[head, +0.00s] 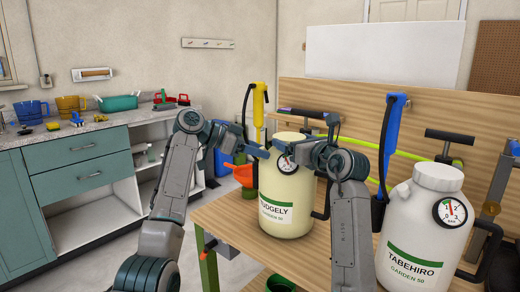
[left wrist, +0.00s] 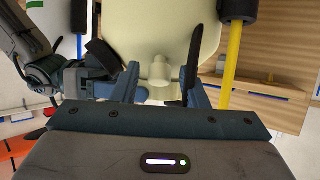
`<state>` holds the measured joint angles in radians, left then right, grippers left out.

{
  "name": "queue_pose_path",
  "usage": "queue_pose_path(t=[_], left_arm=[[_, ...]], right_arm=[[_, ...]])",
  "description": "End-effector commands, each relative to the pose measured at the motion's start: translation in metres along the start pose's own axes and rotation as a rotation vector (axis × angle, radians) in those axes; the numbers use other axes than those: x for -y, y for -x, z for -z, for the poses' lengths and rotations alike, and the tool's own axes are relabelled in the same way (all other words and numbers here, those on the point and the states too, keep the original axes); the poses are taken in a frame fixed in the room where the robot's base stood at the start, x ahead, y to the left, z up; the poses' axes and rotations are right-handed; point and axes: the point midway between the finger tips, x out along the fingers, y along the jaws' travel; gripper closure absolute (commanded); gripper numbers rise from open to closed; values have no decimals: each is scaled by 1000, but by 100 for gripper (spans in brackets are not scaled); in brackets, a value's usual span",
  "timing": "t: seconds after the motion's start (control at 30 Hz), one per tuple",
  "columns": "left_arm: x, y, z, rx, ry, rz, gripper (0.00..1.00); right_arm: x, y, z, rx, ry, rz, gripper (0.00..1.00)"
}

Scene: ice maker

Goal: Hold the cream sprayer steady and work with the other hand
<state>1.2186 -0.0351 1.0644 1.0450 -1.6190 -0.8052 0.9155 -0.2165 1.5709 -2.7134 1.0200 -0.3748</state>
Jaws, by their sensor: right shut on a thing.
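The cream sprayer (head: 287,205), labelled with a green band, stands upright on the wooden bench. Its round gauge (head: 286,162) faces the front. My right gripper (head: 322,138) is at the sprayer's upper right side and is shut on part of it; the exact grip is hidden. My left gripper (head: 262,146) is at the sprayer's upper left. In the left wrist view the left gripper (left wrist: 163,88) is open, with a cream knob (left wrist: 160,72) between its fingers, apparently not clamped. The cream body (left wrist: 165,30) fills the top of that view.
A white sprayer (head: 420,235) stands on the bench (head: 225,215) to the right. A yellow wand (head: 258,105) rises behind the cream sprayer, a blue wand (head: 390,125) by the white one. A green-fronted counter (head: 80,165) holds tubs at the left.

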Motion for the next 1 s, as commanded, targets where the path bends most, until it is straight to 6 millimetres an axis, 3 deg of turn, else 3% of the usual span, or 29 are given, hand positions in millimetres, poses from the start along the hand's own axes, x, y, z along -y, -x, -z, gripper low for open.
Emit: queue_pose_path(t=[0.03, 0.2, 0.97, 1.0], left_arm=[[0, 0, 0, 0, 0, 0, 68], [0, 0, 0, 0, 0, 0, 100], [0, 12, 8, 0, -1, 1, 100], [0, 12, 8, 0, -1, 1, 73]], right_arm=[[0, 0, 1, -1, 0, 0, 50], [0, 0, 0, -1, 0, 0, 50], [0, 0, 0, -1, 0, 0, 50], [0, 0, 1, -1, 0, 1, 50]])
